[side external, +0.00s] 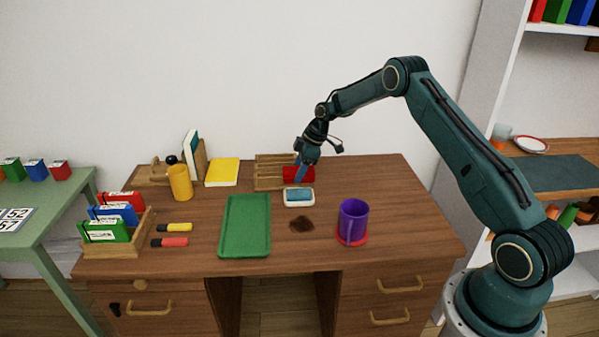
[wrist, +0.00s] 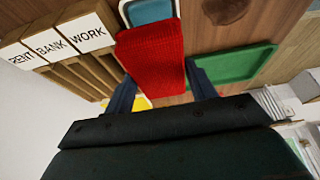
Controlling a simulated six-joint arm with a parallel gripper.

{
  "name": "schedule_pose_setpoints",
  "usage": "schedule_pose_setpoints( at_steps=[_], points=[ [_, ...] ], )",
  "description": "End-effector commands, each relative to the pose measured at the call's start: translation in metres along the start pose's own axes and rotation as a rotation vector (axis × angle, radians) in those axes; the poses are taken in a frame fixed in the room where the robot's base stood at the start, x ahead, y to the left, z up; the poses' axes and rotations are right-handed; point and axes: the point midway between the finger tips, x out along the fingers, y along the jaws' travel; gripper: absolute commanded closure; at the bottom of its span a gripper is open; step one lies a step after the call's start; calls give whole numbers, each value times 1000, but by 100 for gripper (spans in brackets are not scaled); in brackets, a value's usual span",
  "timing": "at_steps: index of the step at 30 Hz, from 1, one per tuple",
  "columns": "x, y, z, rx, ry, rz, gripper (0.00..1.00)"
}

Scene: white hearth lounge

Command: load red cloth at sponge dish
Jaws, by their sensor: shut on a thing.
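The red cloth (side external: 307,175) is between my gripper's fingers, just behind the sponge dish. In the wrist view the cloth (wrist: 152,60) is a ribbed red block, with one dark finger on each side. My gripper (side external: 300,178) is shut on it and points down. The sponge dish (side external: 299,204) is white with a blue inside and stands on the desk in front of the cloth. It also shows at the top of the wrist view (wrist: 178,8), partly overlapped by the cloth. I cannot tell whether the cloth touches the dish or desk.
A wooden sorter (side external: 268,183) labelled RENT, BANK and WORK stands close beside the cloth. A green tray (side external: 245,225) lies left of the dish. A brown spill (side external: 301,224) is in front. A purple mug (side external: 352,220) stands on a red coaster (side external: 365,238) at right.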

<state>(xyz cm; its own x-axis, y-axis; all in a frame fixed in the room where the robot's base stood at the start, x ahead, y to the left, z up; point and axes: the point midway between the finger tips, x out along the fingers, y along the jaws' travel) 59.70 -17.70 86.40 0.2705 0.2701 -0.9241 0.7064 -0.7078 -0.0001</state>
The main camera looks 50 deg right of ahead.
Motion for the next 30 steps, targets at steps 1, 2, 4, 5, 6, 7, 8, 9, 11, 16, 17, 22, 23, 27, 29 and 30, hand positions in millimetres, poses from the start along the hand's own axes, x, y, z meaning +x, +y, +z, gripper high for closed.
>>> schedule_pose_setpoints(
  at_steps=[1,2,4,5,6,7,8,9,11,16,17,22,23,27,29,30],
  points=[
    [4,0,1,0,0,0,62],
    [6,0,2,0,0,0,62],
    [11,0,4,0,0,-1,62],
    [13,0,5,0,0,-1,62],
    [16,0,7,0,0,-1,62],
    [18,0,8,0,0,-1,62],
    [20,0,8,0,0,-1,62],
    [23,0,9,0,0,-1,62],
    [28,0,11,0,1,-1,62],
    [38,0,15,-1,0,-1,62],
    [39,0,16,-1,0,0,62],
    [44,0,18,-1,0,0,62],
    [44,0,18,-1,0,0,62],
    [45,0,18,-1,0,1,62],
    [45,0,18,-1,0,1,62],
    [45,0,18,-1,0,1,62]
  ],
)
